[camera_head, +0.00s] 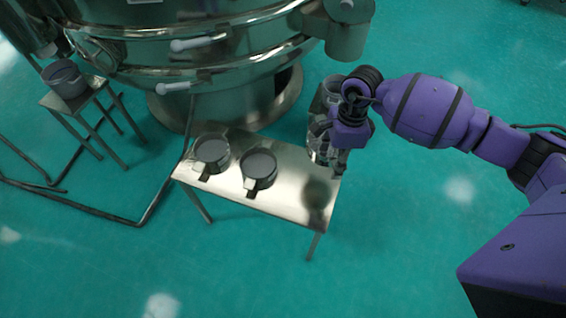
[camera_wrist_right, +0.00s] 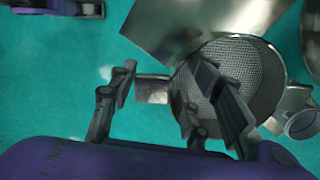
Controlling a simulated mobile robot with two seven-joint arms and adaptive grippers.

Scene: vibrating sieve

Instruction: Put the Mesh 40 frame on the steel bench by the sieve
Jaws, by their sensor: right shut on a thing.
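My right gripper (camera_head: 337,165) is over the right end of the steel bench (camera_head: 285,205). In the right wrist view its fingers (camera_wrist_right: 175,92) stand apart and are shut on a round mesh frame (camera_wrist_right: 268,65) with a grey sieve cloth, a steel rim and a flat tab. The gripper and wrist largely hide this frame in the head view. The bench also shows in the wrist view (camera_wrist_right: 165,25), partly overlapped by the frame. Mesh numbers are not readable. My left gripper is not in view.
Two round frames with tabs, one at left (camera_head: 212,152) and one in the middle (camera_head: 259,167), sit on the bench. The right end is bare, with a dark patch. The large steel sieve (camera_head: 225,45) stands behind. A small stool at left (camera_head: 76,106) bears a grey container (camera_head: 65,80).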

